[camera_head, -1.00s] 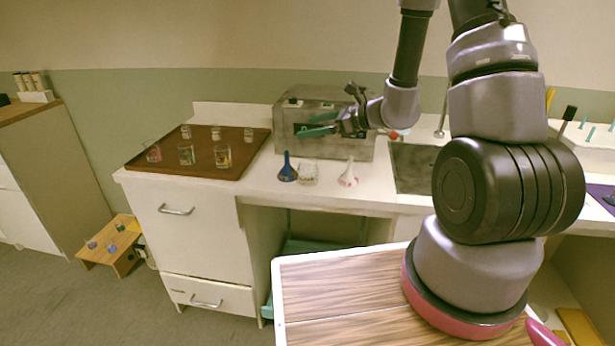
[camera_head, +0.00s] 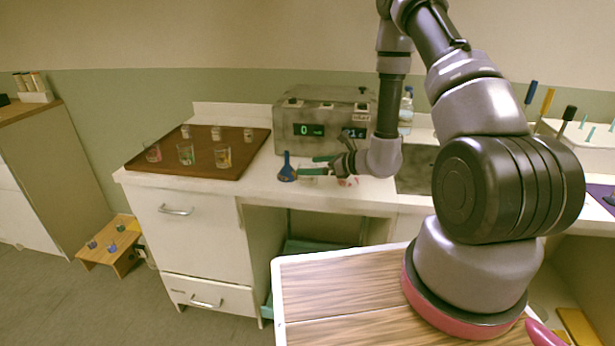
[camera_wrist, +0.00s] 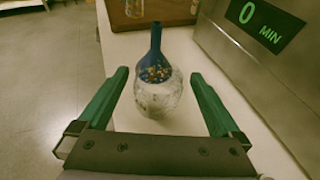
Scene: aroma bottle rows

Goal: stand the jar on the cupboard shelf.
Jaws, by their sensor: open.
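A clear glass jar (camera_wrist: 158,100) with small specks inside stands upright on the white counter. In the wrist view it is between the two green fingers of my gripper (camera_wrist: 160,76), with gaps at both sides. In the head view my gripper (camera_head: 310,165) is open at the jar (camera_head: 308,179), hiding most of it. A blue funnel-shaped flask (camera_head: 286,170) stands just left of the jar. In the wrist view the blue flask (camera_wrist: 155,50) is behind the jar. An open bay with a teal shelf (camera_head: 310,246) shows below the counter; I cannot tell whether it is the cupboard shelf.
A grey metal box with a green display (camera_head: 310,130) stands behind the jar. A brown tray (camera_head: 205,170) with several small glasses is at left. A pinkish-white flask (camera_head: 348,181) is right of the jar, partly hidden by my gripper. A sink (camera_head: 415,170) is farther right.

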